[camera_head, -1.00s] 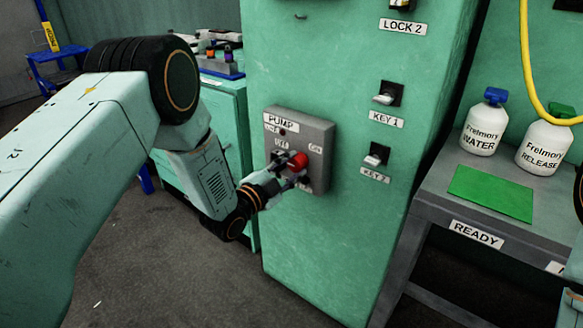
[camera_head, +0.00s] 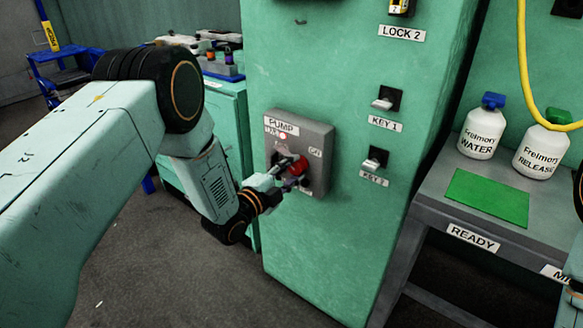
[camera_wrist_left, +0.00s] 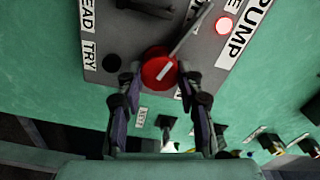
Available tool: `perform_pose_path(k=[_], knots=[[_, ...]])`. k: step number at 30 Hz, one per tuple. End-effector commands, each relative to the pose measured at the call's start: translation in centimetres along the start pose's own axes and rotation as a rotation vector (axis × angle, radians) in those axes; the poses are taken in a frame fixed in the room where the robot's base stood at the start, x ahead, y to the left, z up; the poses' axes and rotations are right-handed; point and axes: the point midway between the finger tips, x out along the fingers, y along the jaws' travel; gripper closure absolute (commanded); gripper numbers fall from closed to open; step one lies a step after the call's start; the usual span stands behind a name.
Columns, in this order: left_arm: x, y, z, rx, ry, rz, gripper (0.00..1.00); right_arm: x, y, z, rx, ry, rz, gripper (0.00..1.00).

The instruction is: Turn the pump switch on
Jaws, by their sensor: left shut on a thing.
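The grey pump box (camera_head: 318,172) is on the side of the green cabinet, with a PUMP label and an ON label. Its red round switch knob (camera_head: 298,166) sits on the front face. My left gripper (camera_head: 290,172) is shut on the knob and partly covers it. In the left wrist view the red knob (camera_wrist_left: 158,72) with a white mark lies between the two fingertips of my left gripper (camera_wrist_left: 160,80). A small lamp (camera_head: 283,135) under the PUMP label glows; it also glows red in the left wrist view (camera_wrist_left: 225,25). My right gripper is not in view.
The KEY 1 switch (camera_head: 384,99) and KEY 2 switch (camera_head: 374,159) are right of the pump box. A grey bench (camera_head: 420,200) at right carries a green mat (camera_head: 488,197) and two white bottles (camera_head: 482,128). Open floor (camera_head: 190,285) lies in front of the cabinet.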

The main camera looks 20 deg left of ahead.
Motion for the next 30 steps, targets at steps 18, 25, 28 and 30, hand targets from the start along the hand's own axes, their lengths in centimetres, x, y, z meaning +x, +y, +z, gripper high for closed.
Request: perform_pose_path(k=[18, 25, 28, 30], knots=[[0.0, -0.1, 0.0, 0.586, -0.001, -0.002, 1.0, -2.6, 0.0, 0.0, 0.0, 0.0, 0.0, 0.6], [0.1, -0.1, 0.0, 0.802, -0.001, -0.002, 1.0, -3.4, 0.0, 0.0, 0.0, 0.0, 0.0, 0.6], [0.1, -0.1, 0.0, 0.89, -0.001, -0.003, 1.0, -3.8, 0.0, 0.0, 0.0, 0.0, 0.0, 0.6], [0.1, -0.1, 0.0, 0.947, -0.001, -0.003, 1.0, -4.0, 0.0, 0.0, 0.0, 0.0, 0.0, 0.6]])
